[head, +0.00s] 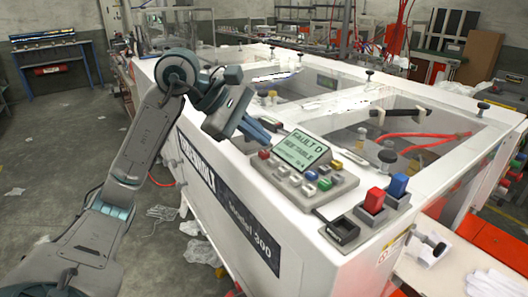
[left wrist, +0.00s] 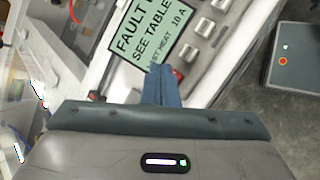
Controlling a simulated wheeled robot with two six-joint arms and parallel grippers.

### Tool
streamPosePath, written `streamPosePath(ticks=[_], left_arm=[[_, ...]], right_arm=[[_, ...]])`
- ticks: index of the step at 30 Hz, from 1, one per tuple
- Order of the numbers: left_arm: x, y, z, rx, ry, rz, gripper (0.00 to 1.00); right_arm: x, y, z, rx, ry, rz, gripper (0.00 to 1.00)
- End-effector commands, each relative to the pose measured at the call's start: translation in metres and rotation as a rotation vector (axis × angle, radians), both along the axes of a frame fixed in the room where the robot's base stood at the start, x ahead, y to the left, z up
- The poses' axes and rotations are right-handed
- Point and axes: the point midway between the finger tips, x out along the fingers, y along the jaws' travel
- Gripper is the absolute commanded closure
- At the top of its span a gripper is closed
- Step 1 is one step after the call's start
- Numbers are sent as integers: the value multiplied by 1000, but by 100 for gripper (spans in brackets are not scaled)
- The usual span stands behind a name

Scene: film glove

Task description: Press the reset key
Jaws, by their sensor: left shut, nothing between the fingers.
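The control panel (head: 312,188) sits on the near edge of a white machine. It has a green display (head: 301,150) reading "FAULT" and "SEE TABLE", and several grey, red, blue, green and yellow keys. A red key (head: 264,155) is at its left end; it also shows beside my fingertips in the left wrist view (left wrist: 177,72). I cannot read which key is the reset key. My left gripper (head: 266,138) is shut and empty, its blue fingers (left wrist: 160,72) just behind the panel's left end. I cannot tell whether they touch it. My right gripper is not in view.
Larger red (head: 375,200) and blue (head: 398,185) switches stand right of the panel, near a small black box (head: 341,231). Black knobs (head: 387,156) and clear covers stand behind. A grey box with a red button (left wrist: 298,62) shows in the left wrist view.

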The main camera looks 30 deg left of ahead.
Motion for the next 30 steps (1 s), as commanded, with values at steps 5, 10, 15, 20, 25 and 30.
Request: streamPosePath(ticks=[5, 10, 15, 20, 25, 30], left_arm=[[0, 0, 0, 0, 0, 0, 100], [0, 0, 0, 0, 0, 0, 100], [0, 0, -2, 0, 0, 0, 100], [0, 0, -8, 0, 0, 0, 100], [0, 0, -9, 0, 0, 0, 100], [0, 0, -8, 0, 0, 0, 100]], right_arm=[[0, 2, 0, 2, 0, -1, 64], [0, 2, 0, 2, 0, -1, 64], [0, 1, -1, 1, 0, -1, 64], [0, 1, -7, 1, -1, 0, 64], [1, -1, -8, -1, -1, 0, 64], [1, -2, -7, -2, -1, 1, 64]])
